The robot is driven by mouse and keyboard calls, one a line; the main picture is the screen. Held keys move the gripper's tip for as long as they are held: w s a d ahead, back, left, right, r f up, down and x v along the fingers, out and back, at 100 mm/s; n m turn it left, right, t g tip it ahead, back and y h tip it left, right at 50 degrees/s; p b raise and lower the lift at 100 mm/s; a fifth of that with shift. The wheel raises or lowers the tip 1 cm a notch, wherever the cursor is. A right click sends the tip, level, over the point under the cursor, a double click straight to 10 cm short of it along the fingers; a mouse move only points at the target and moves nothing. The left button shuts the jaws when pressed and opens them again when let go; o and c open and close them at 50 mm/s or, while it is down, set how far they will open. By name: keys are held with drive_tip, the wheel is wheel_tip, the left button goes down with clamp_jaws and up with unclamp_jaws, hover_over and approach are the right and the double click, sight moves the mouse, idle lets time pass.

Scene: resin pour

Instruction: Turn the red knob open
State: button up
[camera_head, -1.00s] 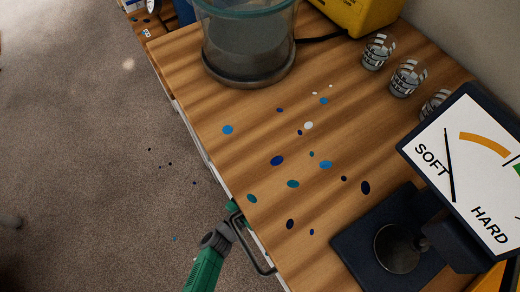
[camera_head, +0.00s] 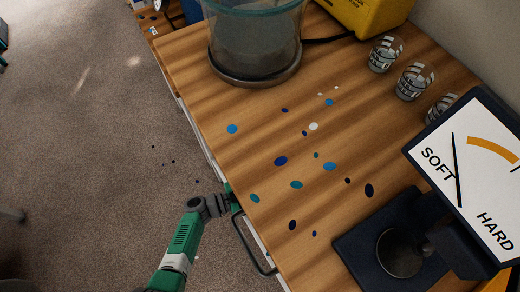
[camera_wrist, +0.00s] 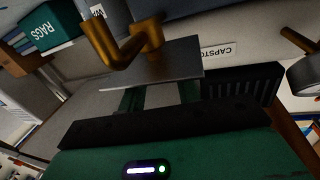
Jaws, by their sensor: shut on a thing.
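No red knob can be made out in either view. In the head view my gripper (camera_head: 229,198) is at the bench's front edge, above a dark bar handle (camera_head: 252,243). In the wrist view my gripper's green fingers (camera_wrist: 160,97) reach to a flat grey plate (camera_wrist: 152,65), which covers their tips. A bent brass-coloured piece (camera_wrist: 125,42) stands at the plate's far side. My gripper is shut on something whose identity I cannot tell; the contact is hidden.
The wooden bench (camera_head: 235,160) carries a clear tank (camera_head: 255,45), several glasses (camera_head: 414,82), a yellow box (camera_head: 375,14) and a SOFT/HARD gauge (camera_head: 470,180). Carpet (camera_head: 90,130) lies open at left. The wrist view shows a RAGS box (camera_wrist: 52,32).

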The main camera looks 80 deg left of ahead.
idle(0.4)
drive_tip(key=o, duration=1)
drive_tip(key=s, duration=0.2)
drive_tip(key=s+d, duration=0.1)
drive_tip(key=s, duration=0.4)
drive_tip(key=shift+s+d+p, duration=0.2)
drive_tip(key=shift+s+p, duration=0.15)
drive_tip(key=shift+s, duration=0.05)
